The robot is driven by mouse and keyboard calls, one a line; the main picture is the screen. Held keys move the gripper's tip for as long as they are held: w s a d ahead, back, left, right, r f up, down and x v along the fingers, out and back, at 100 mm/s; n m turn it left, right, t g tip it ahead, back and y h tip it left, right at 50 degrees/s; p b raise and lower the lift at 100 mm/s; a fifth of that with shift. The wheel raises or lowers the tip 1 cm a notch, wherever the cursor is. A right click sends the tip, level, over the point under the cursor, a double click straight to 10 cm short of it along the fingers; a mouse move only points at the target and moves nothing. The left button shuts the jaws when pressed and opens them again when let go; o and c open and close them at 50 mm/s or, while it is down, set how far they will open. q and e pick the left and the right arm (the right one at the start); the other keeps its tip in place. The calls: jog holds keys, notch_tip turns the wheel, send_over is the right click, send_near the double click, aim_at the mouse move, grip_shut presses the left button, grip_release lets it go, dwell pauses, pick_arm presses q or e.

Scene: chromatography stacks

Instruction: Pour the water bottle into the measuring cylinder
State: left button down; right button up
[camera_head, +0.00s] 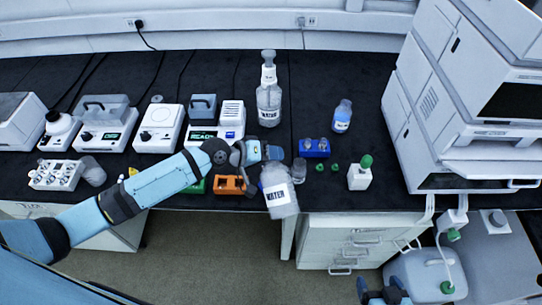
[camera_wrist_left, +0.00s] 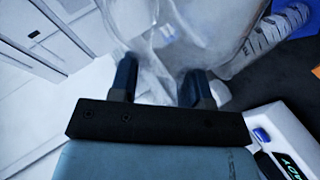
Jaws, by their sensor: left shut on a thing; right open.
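My left gripper (camera_head: 264,152) is shut on a clear water bottle (camera_head: 281,198) with a white WATER label. The bottle hangs at the bench's front edge and looks slightly tilted in the head view. In the left wrist view, the clear bottle (camera_wrist_left: 165,50) is between the two dark fingers (camera_wrist_left: 160,85). A small clear vessel (camera_head: 299,171), possibly the measuring cylinder, stands just right of the bottle's upper part; I cannot tell whether they touch. My right gripper (camera_head: 385,292) is open, low at the bottom edge and away from the bench.
A second WATER bottle (camera_head: 268,104) stands behind my left gripper. A blue rack (camera_head: 315,148), a small labelled bottle (camera_head: 342,116) and a green-capped white bottle (camera_head: 360,173) stand to the right. An orange rack (camera_head: 230,186) lies left. The chromatography stack (camera_head: 455,110) fills the right side.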

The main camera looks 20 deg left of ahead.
dwell(0.3)
pick_arm(q)
jog(key=shift+n+g, duration=0.3)
jog(key=shift+n, duration=0.1)
jog(key=shift+w+r+n+g+h+b, duration=0.1)
jog(key=shift+w+n+g+h+b, duration=0.05)
jog(key=shift+n+g+h+b, duration=0.2)
jog(key=shift+a, duration=0.1)
jog(key=shift+n, duration=0.25)
jog(key=shift+g, duration=0.25)
jog(key=shift+h, duration=0.25)
